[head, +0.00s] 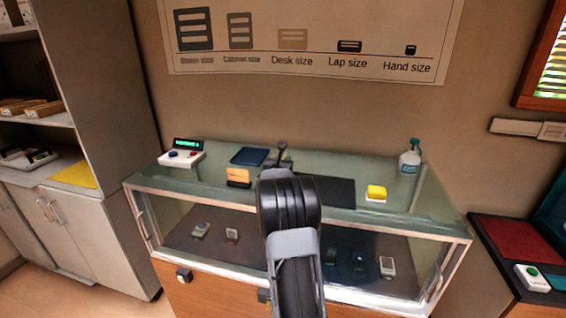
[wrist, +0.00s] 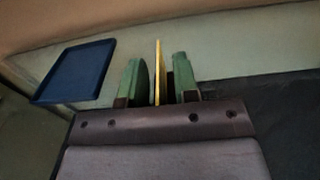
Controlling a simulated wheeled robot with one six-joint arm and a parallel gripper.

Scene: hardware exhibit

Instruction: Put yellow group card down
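The yellow group card (wrist: 158,72) shows edge-on in the wrist view as a thin upright yellow strip between the two green fingers. My gripper (wrist: 159,82) appears shut on it, though the contact low between the dark pads is hard to see. In the head view my gripper (head: 281,154) is over the back of the glass display counter (head: 320,209). My own arm covers much of that area, and I cannot make out the card there.
A dark blue tray (head: 249,156) lies left of my gripper, also in the wrist view (wrist: 76,72). An orange block (head: 238,177), a button box (head: 182,157), a yellow-topped block (head: 376,193) and a bottle (head: 410,157) stand on the counter. A dark mat (head: 329,190) lies to the right.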

